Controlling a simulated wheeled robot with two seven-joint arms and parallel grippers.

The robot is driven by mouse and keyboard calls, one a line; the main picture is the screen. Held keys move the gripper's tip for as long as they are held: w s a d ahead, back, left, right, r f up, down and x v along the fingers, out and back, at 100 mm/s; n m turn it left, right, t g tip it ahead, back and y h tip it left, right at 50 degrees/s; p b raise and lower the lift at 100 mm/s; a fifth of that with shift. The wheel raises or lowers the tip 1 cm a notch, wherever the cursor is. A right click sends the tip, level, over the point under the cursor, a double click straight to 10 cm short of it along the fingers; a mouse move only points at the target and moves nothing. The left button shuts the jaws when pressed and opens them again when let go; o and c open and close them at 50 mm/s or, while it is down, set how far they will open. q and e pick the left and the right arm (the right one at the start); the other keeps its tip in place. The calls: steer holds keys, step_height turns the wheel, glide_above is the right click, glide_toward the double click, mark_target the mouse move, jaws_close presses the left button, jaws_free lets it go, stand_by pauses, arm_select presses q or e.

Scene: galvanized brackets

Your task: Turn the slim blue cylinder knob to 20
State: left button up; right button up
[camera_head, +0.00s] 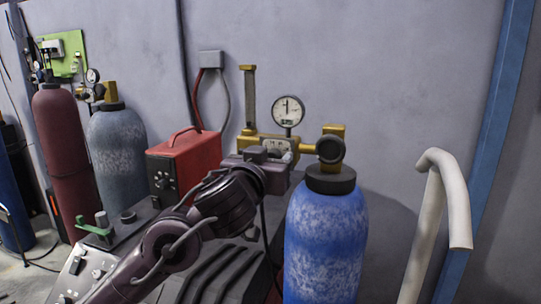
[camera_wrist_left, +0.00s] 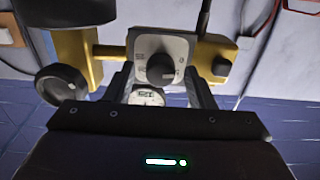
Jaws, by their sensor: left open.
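The blue cylinder (camera_head: 325,240) stands at centre right with a black collar. Its brass regulator (camera_head: 310,147) carries a round dial gauge (camera_head: 288,110). In the left wrist view, a dark round knob (camera_wrist_left: 160,69) with a pale pointer mark sits on a grey plate (camera_wrist_left: 178,46) with small markings too blurred to read. My left gripper (camera_head: 266,155) is open in front of the regulator, and its fingers show on either side of the knob in the wrist view. I cannot tell whether they touch it. My right gripper is not in view.
A black handwheel (camera_head: 331,149) sits on the cylinder's valve, close to my left gripper. A red box (camera_head: 184,162) stands behind my left arm. A pale bent rail (camera_head: 430,230) stands at the right. Grey-blue and dark red cylinders (camera_head: 118,145) (camera_head: 60,150) stand at the left.

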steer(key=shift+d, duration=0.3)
arm_select(q)
steer(key=shift+w, duration=0.1)
steer(key=c, duration=1)
steer(key=shift+o, duration=0.2)
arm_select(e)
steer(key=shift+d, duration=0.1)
